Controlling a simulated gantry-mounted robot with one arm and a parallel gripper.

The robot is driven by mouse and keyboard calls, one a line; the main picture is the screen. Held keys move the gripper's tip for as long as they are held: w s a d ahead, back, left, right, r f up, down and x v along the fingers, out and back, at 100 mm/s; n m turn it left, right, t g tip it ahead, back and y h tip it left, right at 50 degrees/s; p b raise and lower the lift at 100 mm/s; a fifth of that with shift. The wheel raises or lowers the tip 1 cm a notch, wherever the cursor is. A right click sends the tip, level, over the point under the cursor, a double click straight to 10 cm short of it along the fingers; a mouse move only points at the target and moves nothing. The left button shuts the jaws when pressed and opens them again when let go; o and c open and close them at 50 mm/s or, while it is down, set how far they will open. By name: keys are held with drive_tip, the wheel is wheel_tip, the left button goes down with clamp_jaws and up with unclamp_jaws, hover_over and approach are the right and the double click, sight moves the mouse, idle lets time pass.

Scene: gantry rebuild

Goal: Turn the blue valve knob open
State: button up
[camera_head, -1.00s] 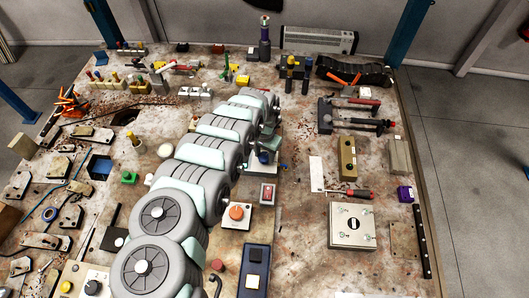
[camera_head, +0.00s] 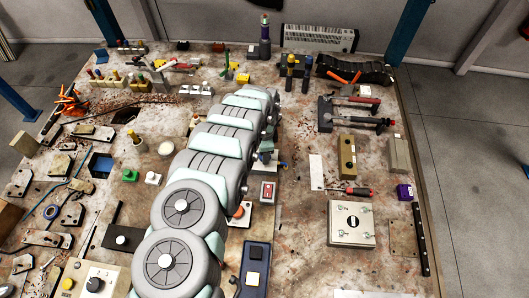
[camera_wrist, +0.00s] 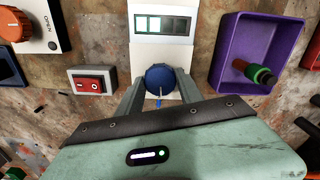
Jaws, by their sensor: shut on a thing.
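The blue valve knob (camera_wrist: 160,79) is round, with a pale pointer mark on its lower edge, and sits below the white panel in the wrist view. My gripper (camera_wrist: 160,84) has one grey finger on each side of the knob and is shut on it. The white panel (camera_wrist: 162,46) has a small display with lit pale green cells. In the head view my own arm covers most of the knob area, and the fingers cannot be made out there.
A red rocker switch (camera_wrist: 93,85) is close left of my fingers. A purple bin (camera_wrist: 222,55) holding a dark, green and red part stands to the right. An orange knob (camera_wrist: 12,25) with an OPEN label is at the upper left. A metal box (camera_head: 351,223) stands right of my arm.

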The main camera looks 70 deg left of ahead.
drive_tip(key=shift+m, duration=0.6)
drive_tip(key=o, duration=1.4)
wheel_tip(320, 180, up, 11)
drive_tip(key=shift+f+b, duration=0.1)
drive_tip(key=shift+b, duration=0.8)
